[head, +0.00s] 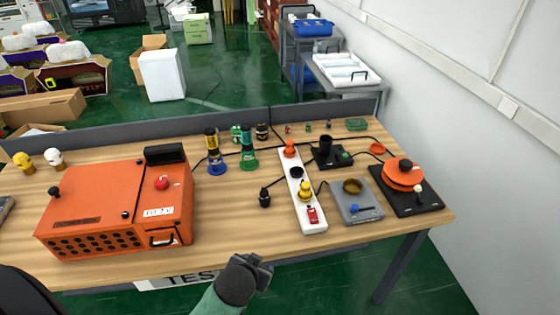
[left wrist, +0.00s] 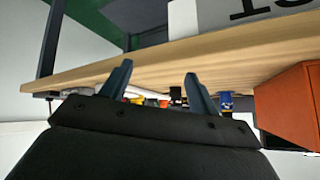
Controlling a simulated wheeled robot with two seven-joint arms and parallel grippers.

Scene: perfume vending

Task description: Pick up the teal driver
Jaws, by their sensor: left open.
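A teal-green and black upright driver (head: 248,155) with a green round base stands on the wooden table, right of the orange machine. A similar yellow and black driver (head: 212,152) on a blue base stands to its left. My left gripper (head: 258,266) is in front of the table's front edge, well short of the drivers. In the left wrist view my left gripper (left wrist: 159,82) is open with nothing between its fingers. That view is upside down, and I cannot make out the teal driver there; a blue base (left wrist: 226,100) shows beside a finger. My right gripper is not in view.
The large orange machine (head: 110,212) fills the table's left. A small black bottle (head: 264,198), a white strip (head: 312,222), a grey scale (head: 365,213) and a black hotplate (head: 418,202) stand right. The wood between machine and bottle is clear. A low grey partition (head: 120,127) runs behind.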

